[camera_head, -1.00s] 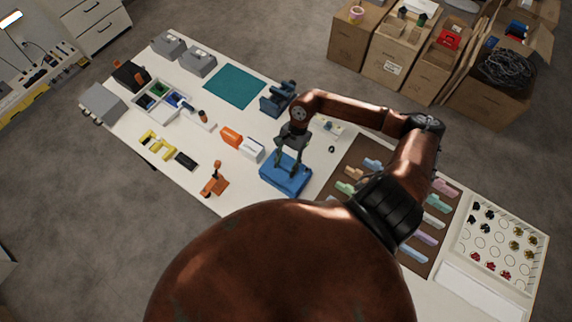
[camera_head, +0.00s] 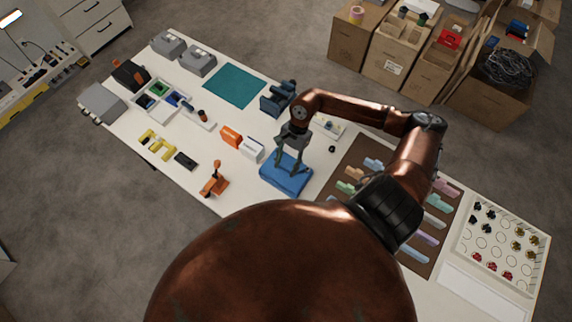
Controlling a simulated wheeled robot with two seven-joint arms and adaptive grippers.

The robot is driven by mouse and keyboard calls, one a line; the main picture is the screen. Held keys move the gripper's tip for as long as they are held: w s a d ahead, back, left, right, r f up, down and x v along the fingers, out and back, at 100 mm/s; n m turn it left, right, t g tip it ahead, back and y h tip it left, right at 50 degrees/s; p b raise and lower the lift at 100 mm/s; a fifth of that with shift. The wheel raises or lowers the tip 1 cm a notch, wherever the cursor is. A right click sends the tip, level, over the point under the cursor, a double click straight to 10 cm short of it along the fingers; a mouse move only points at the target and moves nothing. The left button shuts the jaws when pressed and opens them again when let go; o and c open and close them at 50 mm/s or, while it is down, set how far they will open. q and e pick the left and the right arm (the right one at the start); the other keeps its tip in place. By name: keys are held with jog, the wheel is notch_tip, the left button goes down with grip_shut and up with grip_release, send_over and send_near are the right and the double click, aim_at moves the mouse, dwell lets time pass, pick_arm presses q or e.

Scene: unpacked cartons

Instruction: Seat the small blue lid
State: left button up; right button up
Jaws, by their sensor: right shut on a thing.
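The blue box-like thing with a flat blue top, which I take to be the small blue lid (camera_head: 283,181), is on the white table in the middle of the head view. My right gripper (camera_head: 288,169) points down over it, with its fingertips at the blue top. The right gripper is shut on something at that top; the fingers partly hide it. I cannot tell whether the lid lies flush or a little raised. My left gripper does not show.
The white table (camera_head: 115,130) also bears an orange and white box pair (camera_head: 242,142) left of the gripper, an orange tool (camera_head: 213,181), and a dark blue device (camera_head: 277,98) behind. A brown board (camera_head: 342,178) with pastel pieces lies right. Open cartons (camera_head: 357,38) stand beyond.

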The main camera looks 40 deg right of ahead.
jog(key=shift+f, duration=0.15)
jog(key=shift+f+b, duration=1.05)
jog(key=shift+b, duration=0.05)
jog(key=o, duration=1.3)
jog(key=v, duration=1.2)
